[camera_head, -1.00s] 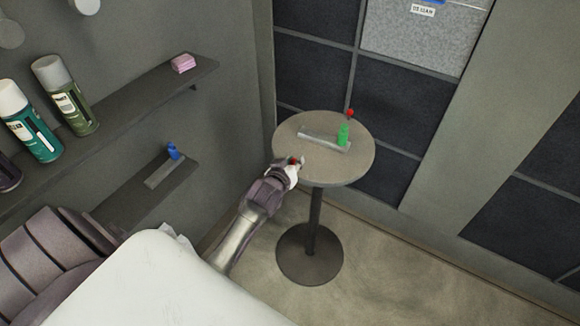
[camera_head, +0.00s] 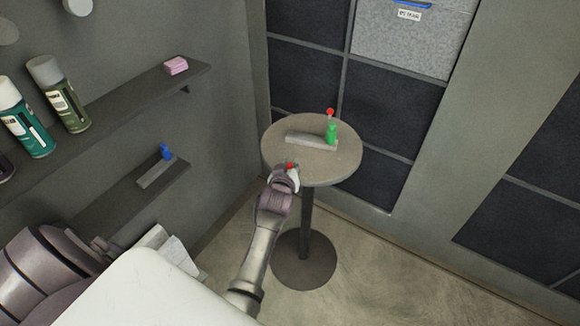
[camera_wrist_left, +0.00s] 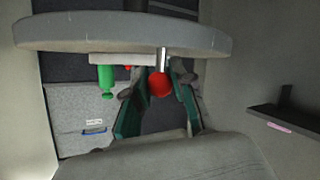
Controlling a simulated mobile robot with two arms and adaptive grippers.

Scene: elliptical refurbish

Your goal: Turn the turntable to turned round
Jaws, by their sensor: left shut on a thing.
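The turntable (camera_head: 340,163) is a round grey top on a dark pedestal with a round foot. A red-tipped knob stands at its near-left rim, and another red knob (camera_head: 330,112) stands at its far rim. A grey bar (camera_head: 308,139) with a green peg (camera_head: 331,134) lies on the top. My left gripper (camera_head: 287,170) is at the near-left rim, shut on the near red knob (camera_wrist_left: 160,84). The wrist view shows the knob between my fingers and the turntable's edge (camera_wrist_left: 90,32) above. My right gripper is not in view.
Wall shelves at the left hold spray cans (camera_head: 56,94), a pink block (camera_head: 176,65) and a blue peg (camera_head: 166,152) on a grey bar. Dark tiled panels and a grey box (camera_head: 405,45) stand behind the turntable. The floor to its right is clear.

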